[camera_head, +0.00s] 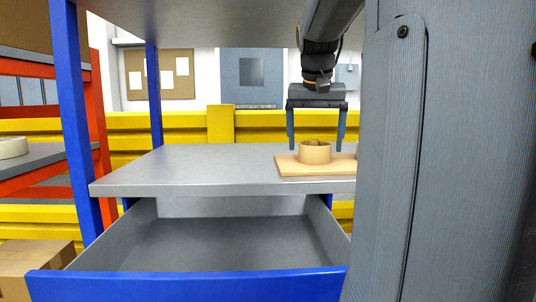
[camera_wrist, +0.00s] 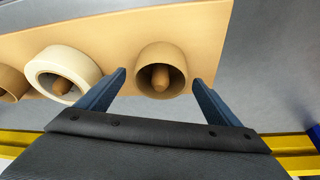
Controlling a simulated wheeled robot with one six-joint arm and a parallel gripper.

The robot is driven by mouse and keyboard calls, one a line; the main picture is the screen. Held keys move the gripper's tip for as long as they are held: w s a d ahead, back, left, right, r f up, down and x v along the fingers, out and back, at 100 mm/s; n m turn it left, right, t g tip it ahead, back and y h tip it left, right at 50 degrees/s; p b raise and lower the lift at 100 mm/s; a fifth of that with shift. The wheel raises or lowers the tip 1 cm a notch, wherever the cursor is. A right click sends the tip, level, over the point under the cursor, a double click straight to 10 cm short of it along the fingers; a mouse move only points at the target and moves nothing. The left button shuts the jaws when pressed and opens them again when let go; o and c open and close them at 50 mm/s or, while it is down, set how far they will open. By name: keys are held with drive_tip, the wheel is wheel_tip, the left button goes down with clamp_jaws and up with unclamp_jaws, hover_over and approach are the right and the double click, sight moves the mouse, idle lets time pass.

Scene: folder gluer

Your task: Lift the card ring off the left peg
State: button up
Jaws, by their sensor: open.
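The brown card ring (camera_head: 315,154) stands around a peg near the left end of a tan board (camera_head: 290,168) on the grey tabletop. In the wrist view, the ring (camera_wrist: 149,82) shows at the board's right end, with the wooden peg (camera_wrist: 160,77) inside it. My gripper (camera_head: 315,149) is open above the board, pointing down. Its two fingers are on either side of the ring, with a gap to it on each side in the wrist view. The ring's lower edge shows no contact with the fingers.
A cream roll (camera_wrist: 40,66) sits around the middle peg, close to one finger. Another brown ring (camera_wrist: 8,82) is cut off at the wrist view's left edge. An open, empty drawer (camera_head: 200,245) is below the tabletop (camera_head: 190,165). A blue post (camera_head: 75,120) stands left; a shelf overhangs above.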

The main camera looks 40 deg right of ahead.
drive_tip(key=shift+x, duration=0.75)
drive_tip(key=c, duration=1.1)
drive_tip(key=shift+r, duration=0.2)
drive_tip(key=shift+r+p, duration=0.65)
drive_tip(key=shift+p, duration=0.25)
drive_tip(key=shift+s+a+f+t+h+b, duration=0.1)
drive_tip(key=shift+a+f+t+h+b, duration=0.2)
drive_tip(key=shift+b, duration=0.85)
drive_tip(key=b, duration=0.2)
drive_tip(key=t+h+b, duration=0.1)
drive_tip(key=b, duration=0.1)
drive_tip(key=shift+s+a+t+h+b, duration=0.15)
drive_tip(key=shift+s+t+h+b, duration=0.15)
drive_tip(key=shift+b, duration=0.1)
